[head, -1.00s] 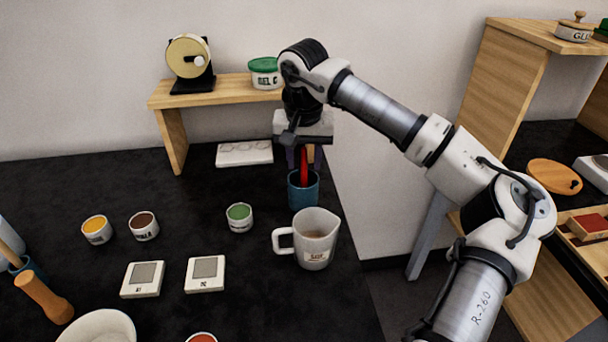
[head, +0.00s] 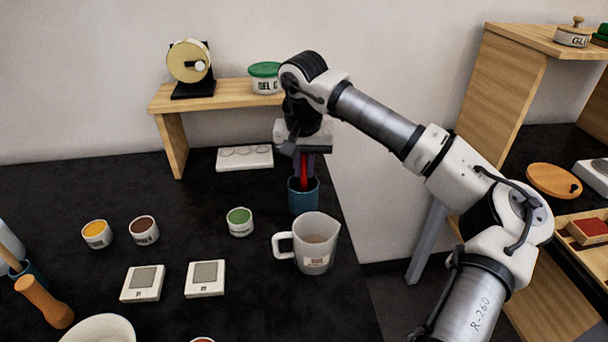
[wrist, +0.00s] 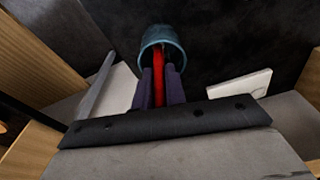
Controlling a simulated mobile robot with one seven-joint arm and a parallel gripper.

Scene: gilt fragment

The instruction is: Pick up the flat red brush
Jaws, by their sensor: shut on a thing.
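The flat red brush (head: 304,171) stands upright in a blue cup (head: 303,201) near the back right edge of the black table. My gripper (head: 304,174) is right above the cup, pointing down, with its fingers shut on the brush. In the wrist view the red brush (wrist: 157,82) runs between the two dark fingers into the cup (wrist: 162,38). The brush's lower end is hidden inside the cup, and its upper end is hidden by my gripper.
A white jug (head: 316,244) stands just in front of the cup. A green paint pot (head: 239,222) is to its left. A wooden shelf (head: 225,92) with a green-lidded tub (head: 265,78) stands behind, and a white palette (head: 245,158) lies below it.

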